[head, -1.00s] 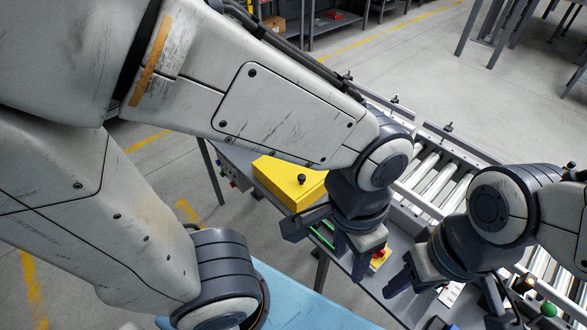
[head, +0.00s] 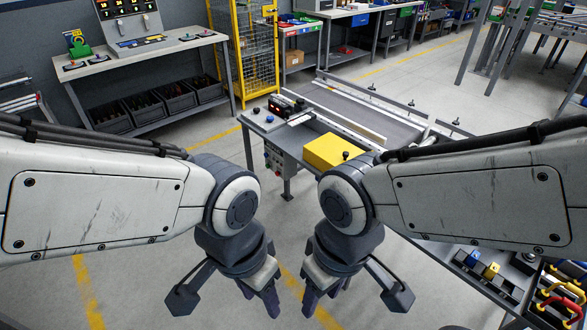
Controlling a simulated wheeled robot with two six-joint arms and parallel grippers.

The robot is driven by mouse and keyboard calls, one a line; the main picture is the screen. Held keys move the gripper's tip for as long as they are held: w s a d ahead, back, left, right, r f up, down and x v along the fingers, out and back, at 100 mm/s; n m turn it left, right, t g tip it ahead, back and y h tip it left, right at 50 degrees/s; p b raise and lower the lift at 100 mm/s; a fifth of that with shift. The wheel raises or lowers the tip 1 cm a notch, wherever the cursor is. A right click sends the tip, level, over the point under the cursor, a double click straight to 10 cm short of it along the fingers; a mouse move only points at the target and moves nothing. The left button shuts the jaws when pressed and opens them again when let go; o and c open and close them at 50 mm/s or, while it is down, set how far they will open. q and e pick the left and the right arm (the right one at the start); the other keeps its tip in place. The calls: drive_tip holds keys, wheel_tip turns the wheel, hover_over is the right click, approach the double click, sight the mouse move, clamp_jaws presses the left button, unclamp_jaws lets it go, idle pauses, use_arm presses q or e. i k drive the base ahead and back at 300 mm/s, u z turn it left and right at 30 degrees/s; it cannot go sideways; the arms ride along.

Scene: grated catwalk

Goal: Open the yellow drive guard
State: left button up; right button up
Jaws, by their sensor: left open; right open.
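My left gripper (head: 262,298) is open and empty, below and to the left of the guard in the picture. My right gripper (head: 322,300) is open and empty, below the guard in the picture. Neither gripper touches the guard.
A grey control box (head: 274,158) hangs under the conveyor's left end. A workbench (head: 140,55) with dark bins stands at the back left, beside a yellow mesh cage (head: 243,50). Tools and coloured parts (head: 490,270) lie at the lower right. The floor between is clear.

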sight(329, 150)
drive_tip(key=u, duration=0.65)
drive_tip(key=i, duration=1.15)
drive_tip(key=z, duration=0.8)
drive_tip(key=i, duration=0.8)
drive_tip(key=z, duration=0.9)
